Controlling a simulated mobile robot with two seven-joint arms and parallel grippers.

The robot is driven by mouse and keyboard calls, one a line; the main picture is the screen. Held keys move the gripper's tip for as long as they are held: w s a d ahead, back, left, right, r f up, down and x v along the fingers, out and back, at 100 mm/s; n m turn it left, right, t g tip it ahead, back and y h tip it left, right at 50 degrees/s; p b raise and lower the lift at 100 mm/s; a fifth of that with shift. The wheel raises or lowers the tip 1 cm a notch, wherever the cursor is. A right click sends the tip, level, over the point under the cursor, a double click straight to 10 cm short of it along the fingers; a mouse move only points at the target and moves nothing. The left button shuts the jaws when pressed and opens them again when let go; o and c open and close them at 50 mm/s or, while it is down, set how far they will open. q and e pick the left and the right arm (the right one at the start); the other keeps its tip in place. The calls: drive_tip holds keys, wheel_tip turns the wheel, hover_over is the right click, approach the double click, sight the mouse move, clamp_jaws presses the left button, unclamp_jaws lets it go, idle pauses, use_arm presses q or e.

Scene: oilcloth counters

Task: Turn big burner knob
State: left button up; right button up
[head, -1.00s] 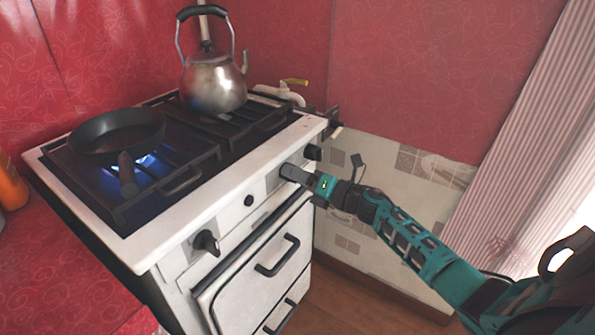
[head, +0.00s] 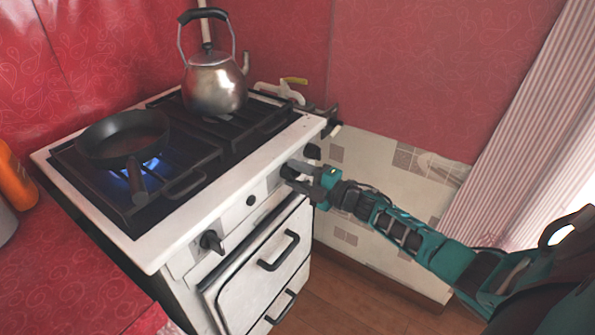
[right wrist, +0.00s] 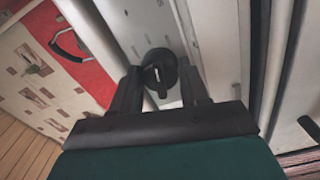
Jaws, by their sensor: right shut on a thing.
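The white stove (head: 185,225) has black knobs along its front panel. My right gripper (head: 292,173) reaches in from the right and is shut on a black knob towards the panel's right end. In the right wrist view this knob (right wrist: 158,72) sits between my two fingers (right wrist: 160,90), with its raised grip showing; in the head view the fingers mostly hide it. Another black knob (head: 313,152) is just beyond, and a larger-looking one (head: 211,241) is at the near left end. My left gripper is not in view.
A black pan (head: 122,138) stands over a blue flame (head: 150,164) on the left burners. A metal kettle (head: 214,84) stands on the back right. The oven door handle (head: 279,252) sticks out below the panel. A red counter (head: 65,265) adjoins at left.

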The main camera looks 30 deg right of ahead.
drive_tip(key=m+p, duration=0.1)
drive_tip(key=m, duration=0.5)
drive_tip(key=shift+p, duration=0.4)
drive_tip(key=shift+m, duration=0.4)
drive_tip(key=o, duration=1.1)
drive_tip(key=shift+c, duration=0.2)
